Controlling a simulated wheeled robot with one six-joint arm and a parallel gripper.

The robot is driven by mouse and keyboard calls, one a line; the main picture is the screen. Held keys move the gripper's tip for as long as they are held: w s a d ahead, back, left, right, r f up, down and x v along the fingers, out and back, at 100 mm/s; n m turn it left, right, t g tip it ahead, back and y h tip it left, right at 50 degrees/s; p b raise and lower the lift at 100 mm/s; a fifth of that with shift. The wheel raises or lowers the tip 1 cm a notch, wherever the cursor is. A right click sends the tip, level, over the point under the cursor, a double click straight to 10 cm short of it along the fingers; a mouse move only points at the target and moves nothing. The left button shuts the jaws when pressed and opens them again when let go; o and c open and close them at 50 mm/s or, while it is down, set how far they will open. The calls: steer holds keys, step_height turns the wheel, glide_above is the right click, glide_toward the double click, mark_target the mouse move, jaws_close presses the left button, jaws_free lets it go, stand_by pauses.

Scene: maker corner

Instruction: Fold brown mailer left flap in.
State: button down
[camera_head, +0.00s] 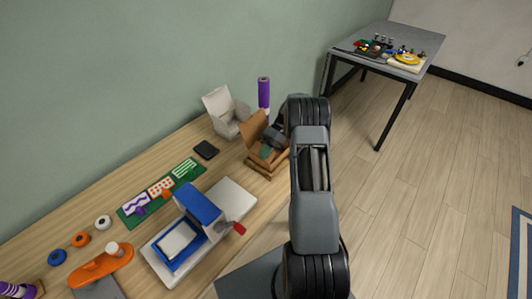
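The brown mailer (254,128) is a small open cardboard box near the far right end of the wooden workbench. A brown flap stands up at its left side, tilted. Brown edges also show low at its front. My gripper (268,147) is right at the mailer, over its opening and to the right of the raised flap. My arm comes in from the right and hides the mailer's right side. The fingertips are small and dark, so I cannot tell whether they touch cardboard or are open or shut. A small greenish patch (266,153) shows below the gripper.
A blue-and-white machine (200,208) stands nearer on the workbench (140,168). A grey table (425,42) stands apart at back right; floor between is clear.

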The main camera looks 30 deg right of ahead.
steer(key=c, duration=1.8)
jaws_free()
steer(key=o, duration=0.4)
steer(key=shift+o, duration=0.2)
steer(key=shift+r, duration=0.15)
steer(key=r, duration=0.3)
steer(key=shift+s+r, duration=0.3)
steer(key=s+a+r+b, duration=0.2)
steer(key=s+a+r, duration=0.1)
steer(key=s+r, duration=0.6)
steer(key=s, duration=0.4)
steer(key=shift+a, duration=0.25)
